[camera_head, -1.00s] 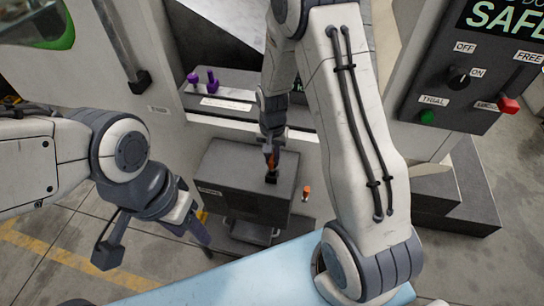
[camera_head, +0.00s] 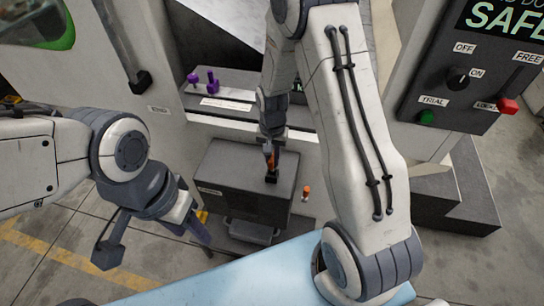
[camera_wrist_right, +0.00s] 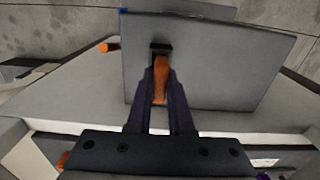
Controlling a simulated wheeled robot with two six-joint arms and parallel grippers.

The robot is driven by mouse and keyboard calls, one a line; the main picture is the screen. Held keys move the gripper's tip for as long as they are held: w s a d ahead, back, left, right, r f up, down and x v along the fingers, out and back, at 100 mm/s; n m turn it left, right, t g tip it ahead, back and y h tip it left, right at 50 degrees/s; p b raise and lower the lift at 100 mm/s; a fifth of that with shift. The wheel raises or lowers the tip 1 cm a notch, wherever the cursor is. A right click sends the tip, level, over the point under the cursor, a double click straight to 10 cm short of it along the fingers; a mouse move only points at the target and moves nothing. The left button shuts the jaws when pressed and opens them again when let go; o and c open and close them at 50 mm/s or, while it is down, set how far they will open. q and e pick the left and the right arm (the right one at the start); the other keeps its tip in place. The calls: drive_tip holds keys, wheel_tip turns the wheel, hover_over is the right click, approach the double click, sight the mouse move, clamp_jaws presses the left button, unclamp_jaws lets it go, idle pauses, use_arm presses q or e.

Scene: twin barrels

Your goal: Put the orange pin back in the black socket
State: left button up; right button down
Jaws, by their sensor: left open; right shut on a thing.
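The orange pin (camera_head: 271,162) is held in my right gripper (camera_head: 269,152), above the grey box. In the right wrist view the orange pin (camera_wrist_right: 160,84) is between my right fingers (camera_wrist_right: 161,88). Its far end meets the black socket (camera_wrist_right: 161,48). I cannot tell how deep the pin sits in it. My left gripper (camera_head: 155,241) is open and empty at the lower left, away from the box.
The grey box (camera_head: 225,185) stands below the machine front. A second orange piece (camera_head: 306,191) is at the box's right side. Purple pieces (camera_head: 212,84) stand on the ledge behind. A control panel (camera_head: 455,80) is at the upper right. A light blue surface (camera_head: 240,275) lies in front.

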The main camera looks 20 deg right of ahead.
sight(272, 165)
drive_tip(key=shift+f+b, duration=1.45)
drive_tip(key=shift+f, duration=0.6)
drive_tip(key=c, duration=0.7)
unclamp_jaws()
drive_tip(key=shift+c, duration=0.2)
drive_tip(key=shift+r, duration=0.1)
wheel_tip(272, 165, up, 10)
drive_tip(key=shift+r+b, duration=0.15)
drive_tip(key=shift+b, duration=0.65)
drive_tip(key=s+a+r+n, duration=0.6)
drive_tip(key=s+a, duration=0.2)
drive_tip(key=a, duration=0.2)
drive_tip(key=s+a+r+n, duration=0.1)
drive_tip(key=s+n, duration=0.3)
drive_tip(key=s, duration=0.4)
drive_tip(key=s+a+r+n+y, duration=0.1)
drive_tip(key=s+a+n, duration=0.2)
drive_tip(key=s, duration=0.4)
drive_tip(key=shift+s+r+n, duration=0.35)
drive_tip(key=shift+r+n, duration=0.05)
drive_tip(key=shift+n, duration=0.2)
